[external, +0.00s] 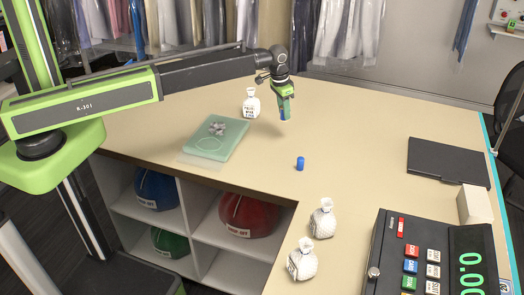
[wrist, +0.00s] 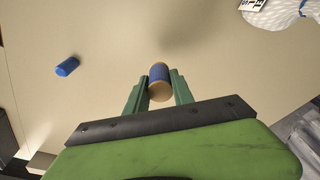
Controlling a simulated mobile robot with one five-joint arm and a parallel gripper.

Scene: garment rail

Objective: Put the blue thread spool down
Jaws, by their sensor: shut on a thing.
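A blue thread spool (wrist: 159,72) with tan ends is between the green fingers of my gripper (wrist: 158,92) in the wrist view. My gripper (external: 285,110) is shut on it and hangs over the back middle of the counter in the external view. There the held spool is small and mostly hidden by the fingers. A second blue cylinder (external: 300,163) stands on the counter, in front and to the right of my gripper. It also shows in the wrist view (wrist: 67,66), left of the fingers and apart from them.
The beige counter (external: 365,130) has clear room at its middle and right. A white tied bag (external: 251,104) stands left of my gripper, near a green box (external: 216,138). Two more bags (external: 322,218) stand by the cash register (external: 430,258). A dark flat pad (external: 447,162) lies right.

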